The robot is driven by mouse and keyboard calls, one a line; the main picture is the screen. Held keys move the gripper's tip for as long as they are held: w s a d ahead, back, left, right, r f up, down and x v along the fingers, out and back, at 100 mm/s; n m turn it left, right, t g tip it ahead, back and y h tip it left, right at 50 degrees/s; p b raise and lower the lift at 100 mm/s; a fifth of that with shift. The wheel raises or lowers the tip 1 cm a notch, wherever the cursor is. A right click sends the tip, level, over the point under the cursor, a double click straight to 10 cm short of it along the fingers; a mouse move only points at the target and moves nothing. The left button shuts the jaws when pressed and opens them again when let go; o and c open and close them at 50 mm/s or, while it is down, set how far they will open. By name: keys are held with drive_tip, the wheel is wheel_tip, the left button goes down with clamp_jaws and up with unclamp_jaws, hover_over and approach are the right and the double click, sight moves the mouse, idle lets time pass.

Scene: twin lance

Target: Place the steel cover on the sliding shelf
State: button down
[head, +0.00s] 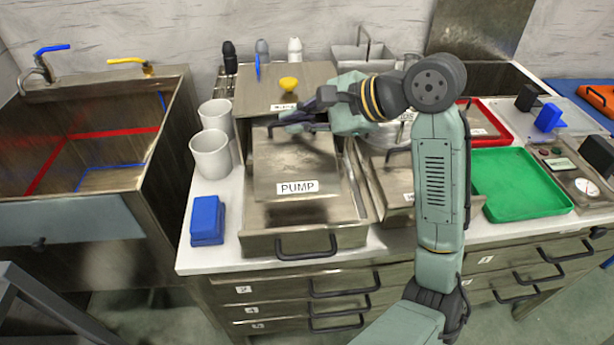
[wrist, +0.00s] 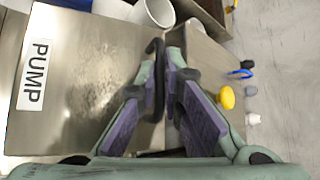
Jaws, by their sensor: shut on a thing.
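The steel cover (head: 292,165) is a flat plate with a white "PUMP" label and a black handle at its far edge. It lies over or just above an open steel box (head: 352,228) with a black front handle; I cannot tell whether they touch. My gripper (head: 282,128) is shut on the cover's black handle. In the wrist view, the cover (wrist: 85,85) fills the left side and my gripper's fingers (wrist: 165,62) close around its handle. No part is marked as the sliding shelf, so I cannot tell which it is.
Behind the cover stands a raised steel box (head: 305,80) with a yellow knob (head: 289,84). White cups (head: 211,155) and a blue block (head: 207,220) stand to the left, beside a sink (head: 100,150). A second steel box and a green tray (head: 520,182) are to the right.

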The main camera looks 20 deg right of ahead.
sight(332, 154)
drive_tip(key=shift+w+d, duration=0.25)
drive_tip(key=shift+w+d+f, duration=0.1)
drive_tip(key=shift+w+f, duration=0.05)
drive_tip(key=shift+f, duration=0.15)
wheel_tip(332, 154, down, 9)
drive_tip(key=shift+f+p, duration=0.2)
drive_tip(key=shift+p, duration=0.1)
drive_tip(key=c, duration=1.7)
unclamp_jaws()
drive_tip(key=b+v, duration=0.1)
drive_tip(key=v, duration=1.1)
drive_tip(key=shift+b, duration=0.4)
